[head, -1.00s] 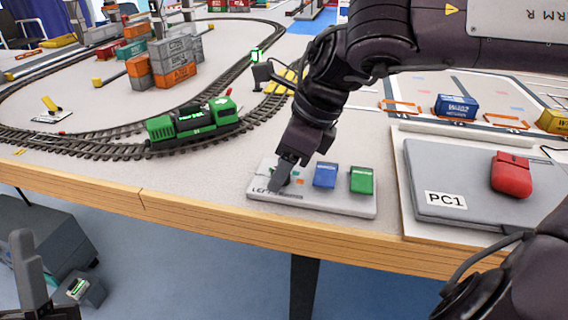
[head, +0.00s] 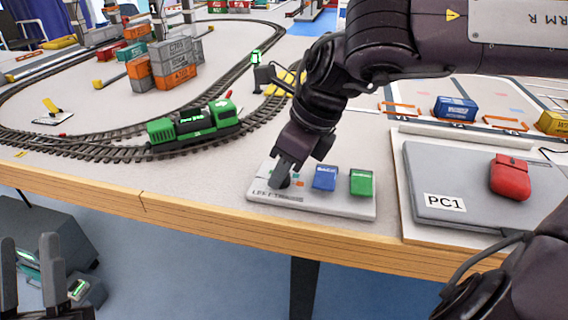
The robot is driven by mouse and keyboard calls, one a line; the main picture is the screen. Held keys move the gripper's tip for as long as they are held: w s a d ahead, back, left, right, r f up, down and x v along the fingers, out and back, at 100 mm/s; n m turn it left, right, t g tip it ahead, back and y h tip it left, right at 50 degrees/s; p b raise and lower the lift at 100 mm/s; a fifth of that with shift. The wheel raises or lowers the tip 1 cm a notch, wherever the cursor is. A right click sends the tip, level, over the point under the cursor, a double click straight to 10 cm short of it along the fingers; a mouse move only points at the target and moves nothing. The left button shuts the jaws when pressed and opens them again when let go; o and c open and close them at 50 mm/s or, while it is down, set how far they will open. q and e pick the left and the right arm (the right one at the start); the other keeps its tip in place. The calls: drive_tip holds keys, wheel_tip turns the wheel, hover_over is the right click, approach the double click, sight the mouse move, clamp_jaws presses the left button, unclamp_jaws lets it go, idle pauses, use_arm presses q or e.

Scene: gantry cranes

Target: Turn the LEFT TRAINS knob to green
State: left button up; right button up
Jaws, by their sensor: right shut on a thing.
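The control panel (head: 340,206) is a light plate at the table's front edge. Its printed label at the front left begins with "LE"; the rest is too small to read surely. The dark LEFT TRAINS knob (head: 284,182) is at the panel's left end, mostly hidden by my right gripper (head: 281,178). That gripper reaches down from above and is shut on the knob. Small coloured marks show just right of the knob, and its pointing direction cannot be told. My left gripper (head: 29,250) is at the lower left, below table height, open and empty.
A blue block (head: 325,178) and a green block (head: 361,182) sit on the panel right of the knob. A grey PC1 board (head: 440,185) with a red mouse-like object (head: 511,176) lies further right. A green train (head: 195,122) stands on the looped track behind.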

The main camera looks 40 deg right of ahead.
drive_tip(key=m+h, duration=0.1)
drive_tip(key=m, duration=0.2)
drive_tip(key=shift+a+p, duration=0.1)
drive_tip(key=shift+p, duration=0.2)
drive_tip(key=shift+m+t+h, duration=0.3)
drive_tip(key=shift+m+h, duration=0.1)
drive_tip(key=shift+m, duration=0.3)
use_arm(q)
wheel_tip(320, 180, down, 6)
drive_tip(key=w+d+g+y, duration=0.1)
drive_tip(key=w+g+y, duration=0.1)
drive_tip(key=g, duration=0.1)
drive_tip(key=shift+w+d, duration=0.15)
drive_tip(key=shift+w, duration=0.2)
use_arm(e)
drive_tip(key=shift+m, duration=0.8)
drive_tip(key=shift+h, duration=0.3)
drive_tip(key=o, duration=1)
drive_tip(key=shift+c, duration=0.2)
drive_tip(key=shift+s+r, duration=0.1)
drive_tip(key=shift+r, duration=0.05)
